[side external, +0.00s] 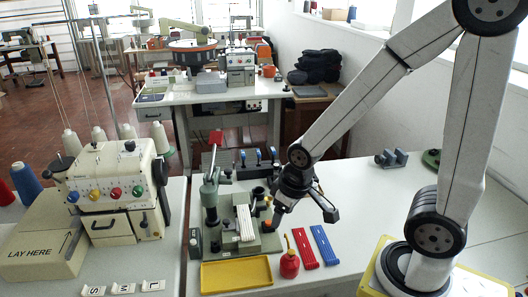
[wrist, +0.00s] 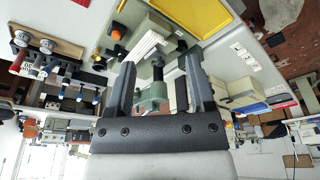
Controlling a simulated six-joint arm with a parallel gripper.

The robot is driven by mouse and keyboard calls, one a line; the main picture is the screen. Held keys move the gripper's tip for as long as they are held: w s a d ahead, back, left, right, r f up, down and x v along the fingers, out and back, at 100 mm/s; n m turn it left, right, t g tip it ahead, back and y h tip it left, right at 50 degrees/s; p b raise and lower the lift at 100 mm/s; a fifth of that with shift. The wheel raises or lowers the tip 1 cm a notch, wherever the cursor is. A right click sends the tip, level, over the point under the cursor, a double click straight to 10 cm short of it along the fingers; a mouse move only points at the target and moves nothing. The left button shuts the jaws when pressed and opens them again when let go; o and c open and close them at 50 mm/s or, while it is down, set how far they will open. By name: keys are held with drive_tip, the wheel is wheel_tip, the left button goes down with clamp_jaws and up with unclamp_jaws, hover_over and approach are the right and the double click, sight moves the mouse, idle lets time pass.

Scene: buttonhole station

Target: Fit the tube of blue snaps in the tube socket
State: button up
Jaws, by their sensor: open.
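A blue flat strip with a row of small marks (side external: 324,245) lies on the white table, right of a similar red strip (side external: 305,248). It seems to be the tube of blue snaps. My gripper (side external: 272,215) is open over the right side of the green-grey snap machine (side external: 213,243), near an orange knob (side external: 267,227). In the wrist view, my gripper (wrist: 160,62) has its two fingers spread. A black post on the machine (wrist: 158,68) shows between them, apparently beyond the fingers and not held. I cannot tell which part is the tube socket.
A yellow tray (side external: 236,274) lies in front of the machine, with a red bottle (side external: 289,263) to its right. A rack with several blue-topped parts (side external: 258,157) stands behind. A sewing machine (side external: 115,188) stands left. The table right of the strips is largely clear.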

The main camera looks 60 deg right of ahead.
drive_tip(key=shift+o, duration=0.5)
drive_tip(key=w+d+f+m+t+y, duration=0.1)
drive_tip(key=w+d+f+m, duration=0.3)
drive_tip(key=w+d+m, duration=1)
drive_tip(key=d+f+m+t, duration=0.1)
drive_tip(key=d+f+m, duration=0.2)
drive_tip(key=d, duration=0.4)
drive_tip(key=w+d+f+m+t+h, duration=0.1)
drive_tip(key=d+f+m, duration=0.2)
drive_tip(key=d+m, duration=0.2)
drive_tip(key=d+f+m, duration=0.3)
drive_tip(key=d+m, duration=0.1)
drive_tip(key=d, duration=0.5)
drive_tip(key=shift+w+d+m+t, duration=0.2)
drive_tip(key=shift+w+m+t, duration=0.05)
drive_tip(key=shift+m+t, duration=0.15)
